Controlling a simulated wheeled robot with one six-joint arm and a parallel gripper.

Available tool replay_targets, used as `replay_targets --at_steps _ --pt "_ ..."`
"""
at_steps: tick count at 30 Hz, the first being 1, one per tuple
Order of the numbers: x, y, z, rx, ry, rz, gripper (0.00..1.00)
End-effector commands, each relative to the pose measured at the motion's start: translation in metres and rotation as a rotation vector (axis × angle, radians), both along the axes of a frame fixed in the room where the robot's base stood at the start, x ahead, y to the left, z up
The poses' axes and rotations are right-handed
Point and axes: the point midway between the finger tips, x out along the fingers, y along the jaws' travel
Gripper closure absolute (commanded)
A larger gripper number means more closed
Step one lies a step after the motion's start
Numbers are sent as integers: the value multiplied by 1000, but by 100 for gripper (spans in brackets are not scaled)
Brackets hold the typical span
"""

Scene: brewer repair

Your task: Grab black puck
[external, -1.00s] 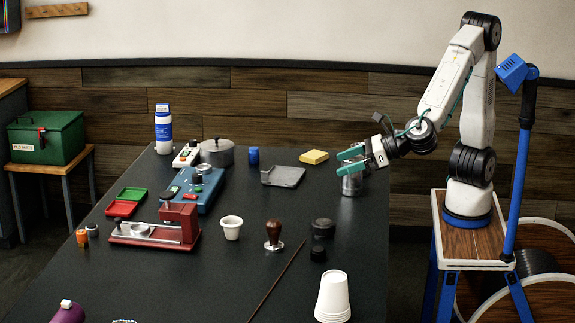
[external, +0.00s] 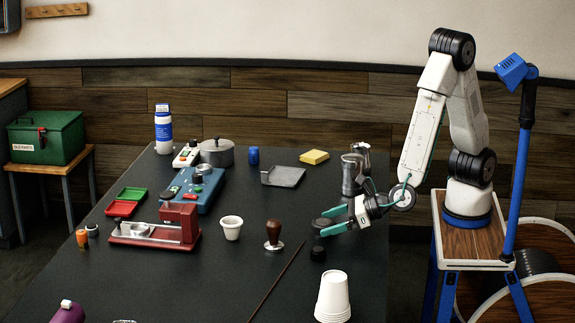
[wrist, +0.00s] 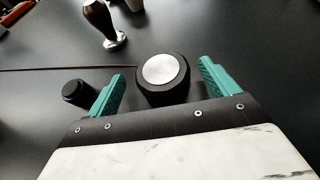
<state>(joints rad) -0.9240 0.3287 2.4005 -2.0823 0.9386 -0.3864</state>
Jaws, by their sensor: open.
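The black puck (wrist: 163,82) is a round black piece with a silver disc on top. In the wrist view it stands on the dark table between the two teal fingers of my gripper (wrist: 161,70), with a gap on each side. My gripper is open. In the external view my gripper (external: 324,221) is low over the table, and its fingers mostly hide the puck. A smaller black cylinder (wrist: 78,93) stands just outside the left finger in the wrist view. It also shows in the external view (external: 318,252).
A wood-handled tamper (external: 273,236) and a white cup (external: 231,227) stand left of my gripper. A thin stick (external: 275,283) lies nearby. Stacked white cups (external: 333,298) stand in front. Metal pitchers (external: 352,175) stand behind. The table's right edge is close.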

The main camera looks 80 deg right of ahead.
Motion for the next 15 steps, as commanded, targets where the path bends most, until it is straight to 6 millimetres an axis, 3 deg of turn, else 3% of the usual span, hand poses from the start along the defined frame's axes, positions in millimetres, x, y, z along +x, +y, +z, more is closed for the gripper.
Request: replay_targets --at_steps 6,15 --pt "31 -1 -12 0 0 -3 14" --pt "38 0 -14 1 -1 -1 14"
